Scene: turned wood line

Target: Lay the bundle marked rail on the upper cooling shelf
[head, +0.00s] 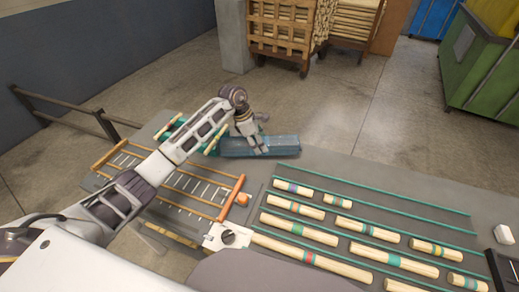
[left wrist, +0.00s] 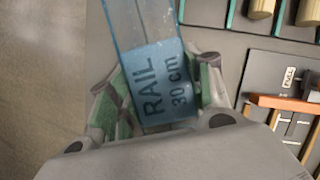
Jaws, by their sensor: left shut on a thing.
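A long blue bundle (head: 278,146) lies along the back edge of the grey table. Its end in the left wrist view (left wrist: 165,85) is lettered RAIL 30 cm. My left gripper (head: 261,146) reaches over the table and is shut on this blue bundle, with its green-padded fingers on either side of the lettered end (left wrist: 160,105). My right gripper is not in view.
Several wooden dowels with coloured bands (head: 300,227) lie in rows between green strips (head: 395,212) on the right of the table. A slatted wood crate (head: 282,27) and a green bin (head: 484,70) stand on the floor behind. Open floor lies beyond the table.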

